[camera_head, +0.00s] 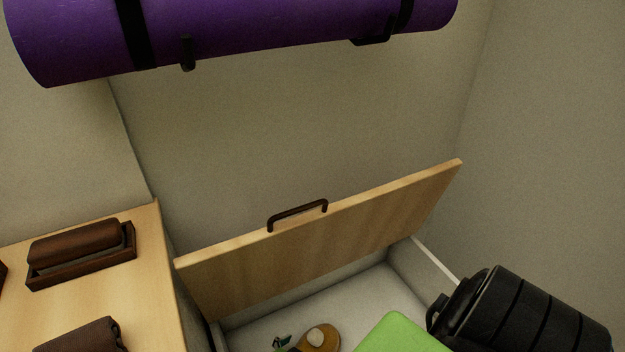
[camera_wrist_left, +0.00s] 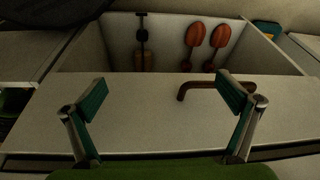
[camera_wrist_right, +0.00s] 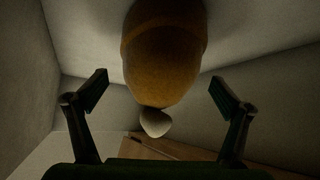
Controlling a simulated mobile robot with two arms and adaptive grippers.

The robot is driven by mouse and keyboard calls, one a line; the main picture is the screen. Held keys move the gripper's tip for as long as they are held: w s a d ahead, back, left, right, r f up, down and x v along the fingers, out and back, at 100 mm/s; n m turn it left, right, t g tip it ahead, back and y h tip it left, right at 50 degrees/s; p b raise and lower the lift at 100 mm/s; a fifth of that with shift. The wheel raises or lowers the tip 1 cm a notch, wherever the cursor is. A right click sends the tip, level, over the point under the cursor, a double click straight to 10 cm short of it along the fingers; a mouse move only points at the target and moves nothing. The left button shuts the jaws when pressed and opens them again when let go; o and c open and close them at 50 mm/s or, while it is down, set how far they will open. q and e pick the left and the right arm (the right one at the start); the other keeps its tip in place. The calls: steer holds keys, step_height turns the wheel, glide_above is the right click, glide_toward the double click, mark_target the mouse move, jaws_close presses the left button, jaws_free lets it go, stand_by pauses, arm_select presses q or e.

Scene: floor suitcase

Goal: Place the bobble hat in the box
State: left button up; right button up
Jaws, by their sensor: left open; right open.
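The bobble hat (camera_head: 321,338) is orange-brown with a pale bobble. In the head view it shows at the bottom edge, against the pale inside of the open box (camera_head: 436,262). In the right wrist view the hat (camera_wrist_right: 163,68) hangs into the picture from the top edge, its bobble towards me. My right gripper (camera_wrist_right: 160,92) is open, with a finger on either side of the hat and gaps to both. I cannot tell whether the hat rests on the box floor. My left gripper (camera_wrist_left: 160,92) is open and empty, before a pale panel with a handle.
The box's wooden lid (camera_head: 330,238) stands raised with a dark handle. A black bag (camera_head: 520,315) is at the right. A wooden cabinet (camera_head: 150,290) at the left carries brown items. A purple roll (camera_head: 240,35) hangs above. Two reddish spoon-shaped things (camera_wrist_left: 207,42) are beyond my left gripper.

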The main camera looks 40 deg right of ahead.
steer(key=p+v, duration=0.1)
steer(key=v, duration=0.3)
steer(key=shift+a+r, duration=0.1)
steer(key=shift+r, duration=0.15)
arm_select(q)
steer(key=shift+x, duration=1.8)
arm_select(e)
steer(key=shift+s+a+r, duration=0.15)
steer(key=shift+a+r, duration=0.15)
